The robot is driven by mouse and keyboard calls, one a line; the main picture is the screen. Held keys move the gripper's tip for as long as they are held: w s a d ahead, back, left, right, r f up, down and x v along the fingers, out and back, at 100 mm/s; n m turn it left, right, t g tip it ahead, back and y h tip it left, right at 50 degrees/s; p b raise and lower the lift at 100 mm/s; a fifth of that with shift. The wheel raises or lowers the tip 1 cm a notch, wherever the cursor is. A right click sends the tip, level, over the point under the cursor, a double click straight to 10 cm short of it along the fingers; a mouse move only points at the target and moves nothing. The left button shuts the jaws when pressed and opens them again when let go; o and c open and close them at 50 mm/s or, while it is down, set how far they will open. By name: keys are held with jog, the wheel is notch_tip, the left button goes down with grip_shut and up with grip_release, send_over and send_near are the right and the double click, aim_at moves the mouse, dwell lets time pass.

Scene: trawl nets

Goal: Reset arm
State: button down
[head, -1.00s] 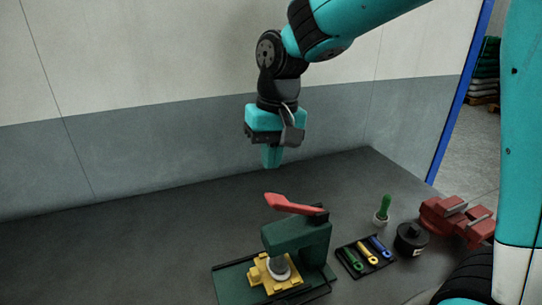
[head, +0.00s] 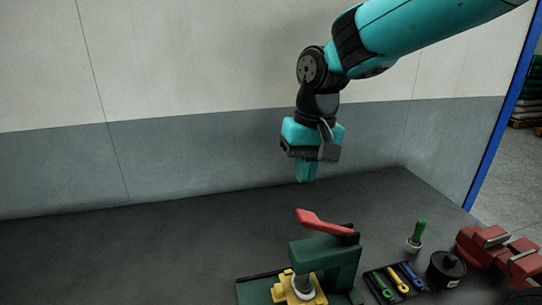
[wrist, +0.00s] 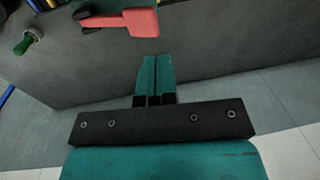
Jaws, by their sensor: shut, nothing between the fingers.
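My gripper (head: 306,172) is shut and empty, pointing down in the air above the dark bench, behind and above the green press. In the wrist view its two teal fingers (wrist: 156,78) lie together with nothing between them. The green press (head: 325,262) has a raised red lever (head: 325,222), which also shows at the top of the wrist view (wrist: 125,22). A yellow fixture (head: 298,288) sits under the press, partly cut off by the bottom edge of the head view.
Right of the press are a black tray (head: 376,285) with several coloured tools, a green-handled tool (head: 419,232) in a cup, a round black container (head: 446,268) and a red vise (head: 492,250). The bench's left side (head: 120,250) is clear. A wall (head: 200,150) stands behind.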

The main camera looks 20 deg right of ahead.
jog(key=shift+s+a, duration=0.1)
jog(key=s+a+f+n+y+b, duration=0.1)
jog(key=s+a+n, duration=0.2)
jog(key=s, duration=0.6)
jog(key=s+a+f+n+y+b, duration=0.1)
jog(key=s+a+f+n+y, duration=0.1)
jog(key=s+n, duration=0.3)
jog(key=s+a, duration=0.1)
jog(key=s, duration=0.3)
jog(key=shift+s, duration=0.35)
jog(key=shift+a, duration=0.1)
